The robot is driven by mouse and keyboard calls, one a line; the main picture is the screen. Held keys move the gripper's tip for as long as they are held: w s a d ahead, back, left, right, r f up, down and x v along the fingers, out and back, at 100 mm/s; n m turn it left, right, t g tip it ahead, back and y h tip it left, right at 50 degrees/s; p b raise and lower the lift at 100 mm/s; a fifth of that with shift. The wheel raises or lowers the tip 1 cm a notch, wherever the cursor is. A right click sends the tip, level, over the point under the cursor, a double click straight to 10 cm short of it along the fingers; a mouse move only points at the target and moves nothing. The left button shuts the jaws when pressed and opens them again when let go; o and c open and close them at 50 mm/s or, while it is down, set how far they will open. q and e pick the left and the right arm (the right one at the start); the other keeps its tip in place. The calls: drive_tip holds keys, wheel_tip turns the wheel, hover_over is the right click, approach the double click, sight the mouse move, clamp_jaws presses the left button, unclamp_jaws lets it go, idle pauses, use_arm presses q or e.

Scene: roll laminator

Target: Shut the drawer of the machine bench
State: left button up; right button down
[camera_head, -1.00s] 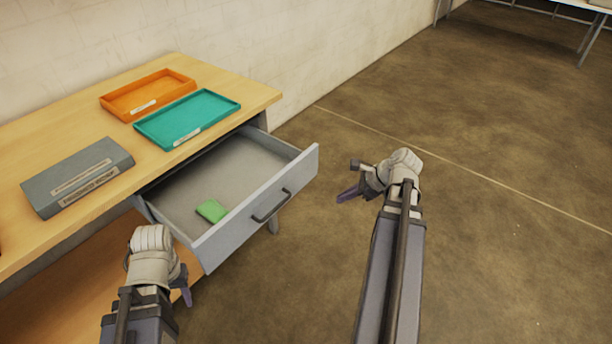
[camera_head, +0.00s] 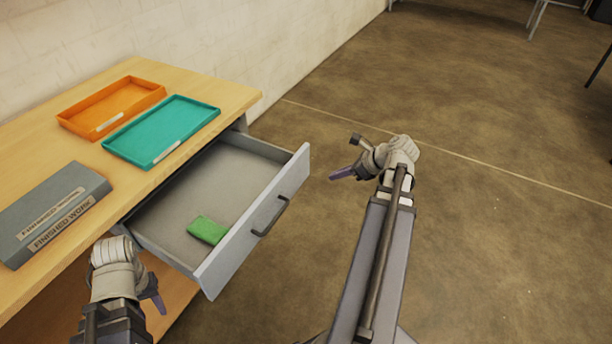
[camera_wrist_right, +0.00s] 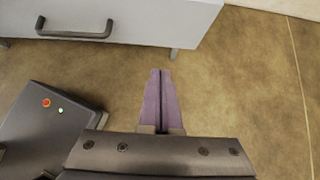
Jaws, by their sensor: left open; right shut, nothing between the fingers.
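The grey drawer (camera_head: 262,219) of the wooden machine bench (camera_head: 213,82) stands pulled out, with a dark bar handle (camera_head: 271,216) on its front. A green block (camera_head: 207,230) lies inside it. My right gripper (camera_head: 343,173) is to the right of the drawer front, apart from it, shut and empty. In the right wrist view its purple fingers (camera_wrist_right: 157,100) are together, with the drawer front (camera_wrist_right: 180,22) and handle (camera_wrist_right: 74,30) ahead. My left gripper (camera_head: 155,293) is open near the drawer's near left corner; its fingers are partly hidden.
An orange tray (camera_head: 84,122), a teal tray (camera_head: 139,155) and a grey box labelled FINISHED WORK (camera_head: 38,203) sit on the bench top. Floor (camera_head: 480,130) to the right of the drawer is clear. A wall (camera_head: 250,40) runs behind the bench.

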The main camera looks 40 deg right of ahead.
sight(296, 181)
drive_tip(key=shift+w+a+r+b+x, duration=0.15)
drive_tip(key=shift+w+r+b+x, duration=0.2)
drive_tip(key=shift+b+x, duration=1.3)
drive_tip(key=shift+w+a+r+b+x, duration=0.1)
drive_tip(key=shift+w+r+b+x, duration=0.4)
drive_tip(key=shift+x, duration=2.1)
drive_tip(key=shift+w+a+r+b+x, duration=0.2)
drive_tip(key=shift+b+x, duration=1)
drive_tip(key=shift+x, duration=0.95)
drive_tip(key=shift+s, duration=0.1)
drive_tip(key=w+a, duration=0.3)
drive_tip(key=w, duration=0.5)
drive_tip(key=w+a, duration=0.3)
drive_tip(key=w, duration=0.5)
drive_tip(key=w+a, duration=0.3)
drive_tip(key=w, duration=0.6)
drive_tip(key=shift+w, duration=0.15)
drive_tip(key=shift+w+r, duration=0.1)
